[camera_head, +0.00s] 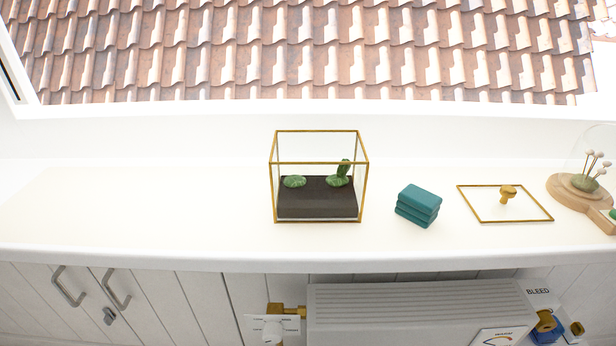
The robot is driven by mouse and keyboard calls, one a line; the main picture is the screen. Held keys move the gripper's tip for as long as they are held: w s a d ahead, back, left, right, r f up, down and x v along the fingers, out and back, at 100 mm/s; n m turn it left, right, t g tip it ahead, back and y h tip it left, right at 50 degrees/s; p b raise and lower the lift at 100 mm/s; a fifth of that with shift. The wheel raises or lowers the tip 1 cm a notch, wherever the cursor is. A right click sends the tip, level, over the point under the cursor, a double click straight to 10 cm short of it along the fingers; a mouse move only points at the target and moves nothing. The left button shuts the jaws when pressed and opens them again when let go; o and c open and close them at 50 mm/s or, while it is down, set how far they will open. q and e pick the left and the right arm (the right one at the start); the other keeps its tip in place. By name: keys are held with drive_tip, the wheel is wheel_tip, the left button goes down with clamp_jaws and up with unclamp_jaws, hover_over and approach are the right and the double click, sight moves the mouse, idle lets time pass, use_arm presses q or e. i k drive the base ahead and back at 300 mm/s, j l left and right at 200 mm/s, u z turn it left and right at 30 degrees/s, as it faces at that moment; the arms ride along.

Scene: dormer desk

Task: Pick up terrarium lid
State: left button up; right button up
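The terrarium lid (480,213) lies flat on the white desk at the right. It is a clear pane with a thin brass frame and a brass knob (508,193) standing on it. The terrarium (273,205) is a brass-framed glass box left of the lid, near the middle of the desk. Its top looks open, and dark soil and green plants show inside. Neither of my grippers is in view.
A stack of teal blocks or cloths (418,204) sits between terrarium and lid. A glass dome on a wooden base (568,193) stands close to the lid's right. The desk's left side (130,205) is clear. A radiator (420,312) is below the front edge.

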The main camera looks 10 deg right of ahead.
sight(489, 204)
drive_tip(key=z, duration=1.55)
